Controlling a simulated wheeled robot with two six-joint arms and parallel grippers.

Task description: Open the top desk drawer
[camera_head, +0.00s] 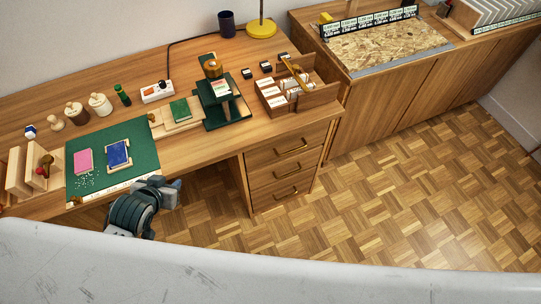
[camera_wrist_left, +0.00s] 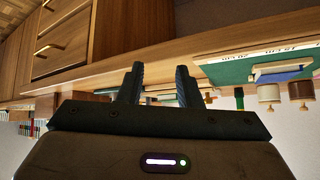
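The desk drawer unit has three stacked wooden drawers with brass bar handles. The top drawer (camera_head: 270,155) is shut, and its handle (camera_head: 291,147) is in clear view. In the left wrist view, which looks upside down, the top drawer (camera_wrist_left: 75,42) and its handle (camera_wrist_left: 48,48) show at the upper left. My left gripper (camera_head: 172,188) is at the desk's front edge, left of the drawers and well apart from them. In the wrist view its two fingers (camera_wrist_left: 160,82) stand apart with nothing seen between them. My right gripper is not in view.
The wooden desk (camera_head: 222,146) carries a green mat (camera_head: 143,133), a dark green stand (camera_head: 235,118) and a divided wooden box (camera_head: 328,95) above the drawers. A cabinet (camera_head: 375,115) adjoins at right. The parquet floor (camera_head: 400,210) before the drawers is clear.

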